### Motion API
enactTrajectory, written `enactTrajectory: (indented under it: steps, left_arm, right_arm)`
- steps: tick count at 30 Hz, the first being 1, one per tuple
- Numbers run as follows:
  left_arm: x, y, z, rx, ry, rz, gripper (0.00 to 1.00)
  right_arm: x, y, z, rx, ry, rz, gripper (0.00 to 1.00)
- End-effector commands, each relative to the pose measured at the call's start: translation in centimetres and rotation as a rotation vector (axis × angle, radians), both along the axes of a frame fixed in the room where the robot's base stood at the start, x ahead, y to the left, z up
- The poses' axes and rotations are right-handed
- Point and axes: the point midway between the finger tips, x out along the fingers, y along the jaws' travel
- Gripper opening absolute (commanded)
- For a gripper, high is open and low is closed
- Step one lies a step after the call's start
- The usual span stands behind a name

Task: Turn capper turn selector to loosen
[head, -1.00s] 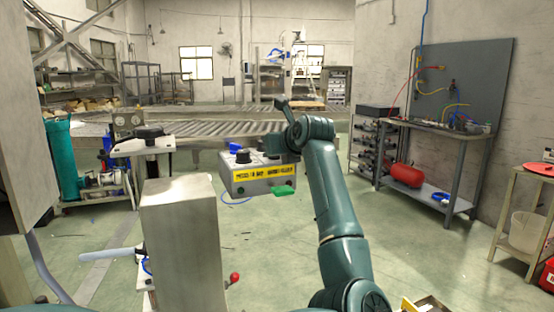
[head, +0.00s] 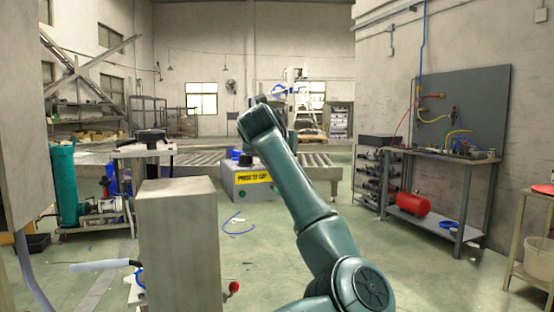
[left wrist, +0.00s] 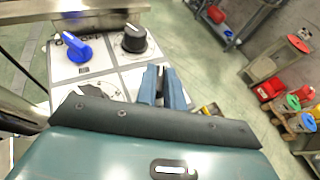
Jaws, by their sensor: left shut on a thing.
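The control box (head: 243,191) stands beyond my arm in the head view, with a yellow label (head: 254,178) on its front; my arm covers its right part. In the left wrist view its pale panel (left wrist: 100,60) carries a blue knob (left wrist: 76,47) at left and a black knob (left wrist: 133,38) at right. Another dark knob (left wrist: 98,89) is partly hidden by my gripper body. My left gripper (left wrist: 163,78) is over the panel's near right part, its two blue fingers close together on a dark knob, mostly hidden. In the head view that gripper is hidden behind the arm. My right gripper is not seen.
A grey metal cabinet (head: 180,240) stands in front at left. A roller conveyor (head: 318,170) runs behind the box. A workbench (head: 440,158) with a red tank (head: 412,203) stands at right. The floor between box and bench is clear.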

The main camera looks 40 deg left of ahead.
Motion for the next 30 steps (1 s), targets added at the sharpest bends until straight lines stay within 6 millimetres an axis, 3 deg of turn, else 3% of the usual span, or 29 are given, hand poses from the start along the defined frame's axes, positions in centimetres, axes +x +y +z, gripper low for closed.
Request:
enactTrajectory:
  steps: [11,12,19,30]
  left_arm:
    - [0.01,-0.01,-0.07,-0.002,0.003,-0.005,0.00]
    - [0.01,-0.01,-0.08,-0.002,0.003,-0.005,0.12]
    - [0.02,-0.01,-0.06,-0.001,0.003,-0.004,0.31]
    - [-0.65,-0.47,0.29,0.000,0.001,-0.004,0.32]
  right_arm:
    - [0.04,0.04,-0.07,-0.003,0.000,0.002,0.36]
    - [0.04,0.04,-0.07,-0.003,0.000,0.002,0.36]
    - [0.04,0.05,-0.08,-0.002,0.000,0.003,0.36]
    - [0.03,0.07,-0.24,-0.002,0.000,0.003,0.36]
